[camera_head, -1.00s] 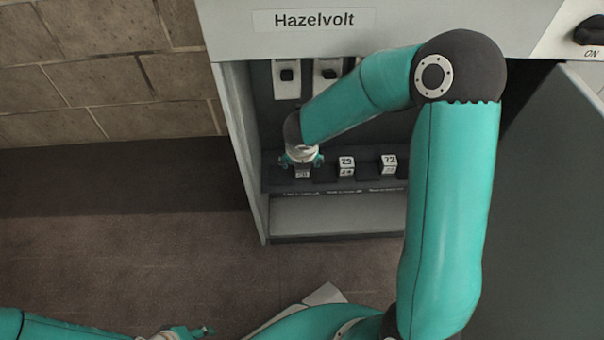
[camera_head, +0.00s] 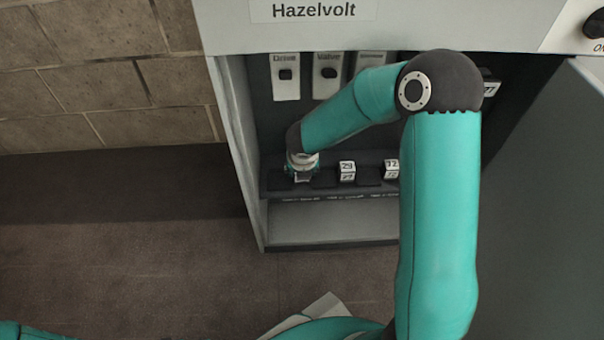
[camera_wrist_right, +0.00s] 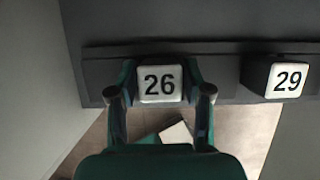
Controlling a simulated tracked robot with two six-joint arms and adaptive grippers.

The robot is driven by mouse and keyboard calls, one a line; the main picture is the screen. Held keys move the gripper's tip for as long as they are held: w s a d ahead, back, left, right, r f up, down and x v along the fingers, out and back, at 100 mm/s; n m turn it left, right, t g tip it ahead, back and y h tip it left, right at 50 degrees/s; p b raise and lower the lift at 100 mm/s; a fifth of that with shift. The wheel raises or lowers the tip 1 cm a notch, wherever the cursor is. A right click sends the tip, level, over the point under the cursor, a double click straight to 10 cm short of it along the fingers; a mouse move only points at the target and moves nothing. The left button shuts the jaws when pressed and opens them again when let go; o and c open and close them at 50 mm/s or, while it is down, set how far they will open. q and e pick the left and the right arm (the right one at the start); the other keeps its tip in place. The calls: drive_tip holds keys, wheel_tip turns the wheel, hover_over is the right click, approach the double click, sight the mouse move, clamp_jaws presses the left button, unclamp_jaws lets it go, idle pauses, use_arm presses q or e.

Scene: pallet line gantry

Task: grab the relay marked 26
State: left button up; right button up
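The relay marked 26 (camera_wrist_right: 160,84) is a white block with black digits, seated in a dark rail in the cabinet. In the right wrist view it sits between the two fingers of my right gripper (camera_wrist_right: 160,92). One finger is on each side, close to its sides; I see no clear contact. In the head view my right gripper (camera_head: 303,174) is at the left end of the rail and mostly hides this relay. My left gripper is out of the head view.
A relay marked 29 (camera_head: 347,171) sits to the right on the rail (camera_head: 325,189), and one marked 72 (camera_head: 391,169) further right. Switches (camera_head: 286,76) are on the panel above. The cabinet's left wall (camera_head: 240,150) is close to my right gripper.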

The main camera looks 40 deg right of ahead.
drive_tip(key=c, duration=0.7)
drive_tip(key=shift+o, duration=0.2)
drive_tip(key=shift+r, duration=0.1)
